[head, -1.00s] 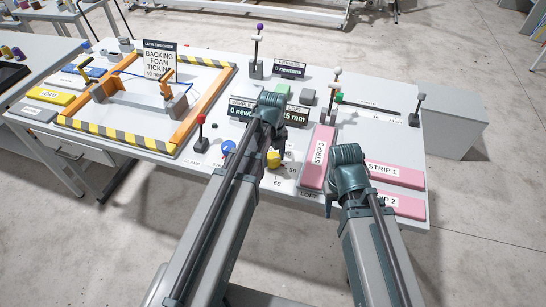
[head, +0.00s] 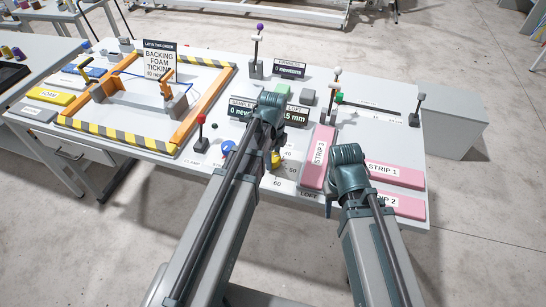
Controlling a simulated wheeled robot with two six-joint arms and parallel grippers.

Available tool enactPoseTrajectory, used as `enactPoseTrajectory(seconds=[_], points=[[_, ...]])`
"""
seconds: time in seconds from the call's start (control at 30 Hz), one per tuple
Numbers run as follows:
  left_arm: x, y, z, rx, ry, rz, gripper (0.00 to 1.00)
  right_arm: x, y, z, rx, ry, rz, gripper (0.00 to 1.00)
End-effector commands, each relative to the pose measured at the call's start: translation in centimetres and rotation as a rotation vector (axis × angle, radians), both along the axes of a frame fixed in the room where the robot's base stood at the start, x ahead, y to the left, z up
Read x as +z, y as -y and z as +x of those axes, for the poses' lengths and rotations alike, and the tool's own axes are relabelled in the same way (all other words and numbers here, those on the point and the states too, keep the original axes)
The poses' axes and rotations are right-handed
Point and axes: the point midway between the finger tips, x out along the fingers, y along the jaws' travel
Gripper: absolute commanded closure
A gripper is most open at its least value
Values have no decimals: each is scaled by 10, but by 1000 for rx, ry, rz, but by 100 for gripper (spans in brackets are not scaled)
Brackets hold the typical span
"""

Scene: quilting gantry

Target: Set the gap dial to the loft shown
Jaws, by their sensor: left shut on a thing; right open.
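The yellow dial knob (head: 276,160) sits on the front of the table, partly hidden behind my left arm. A printed scale beside it shows 40, 50 and 60. My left gripper (head: 276,146) points down at the knob and is shut on it; its fingertips are mostly hidden by the wrist. The dark loft display (head: 296,117) stands behind my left wrist; its visible part ends in "5 mm", and its first figures are covered. My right gripper (head: 328,207) is open and empty near the table's front edge, by the pink STRIP 3 (head: 317,157).
Pink STRIP 1 (head: 384,170) and STRIP 2 (head: 400,205) lie at the right. A red-knobbed lever (head: 201,121) and a blue knob (head: 228,147) are left of my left arm. The orange frame (head: 205,105) with striped edging fills the table's left side.

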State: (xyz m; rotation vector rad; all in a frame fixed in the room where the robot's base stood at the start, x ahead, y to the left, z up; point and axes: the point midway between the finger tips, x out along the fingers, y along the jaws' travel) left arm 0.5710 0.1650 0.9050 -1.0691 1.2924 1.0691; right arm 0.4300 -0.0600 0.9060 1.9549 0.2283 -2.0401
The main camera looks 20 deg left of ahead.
Motion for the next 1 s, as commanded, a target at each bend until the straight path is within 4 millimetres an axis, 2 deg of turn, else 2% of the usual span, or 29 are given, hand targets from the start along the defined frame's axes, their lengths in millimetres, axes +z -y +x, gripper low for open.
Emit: enactPoseTrajectory(seconds=[1.0], points=[[0, 0, 0, 966, 0, 0, 93, 0, 0, 0, 0, 0, 0, 50]])
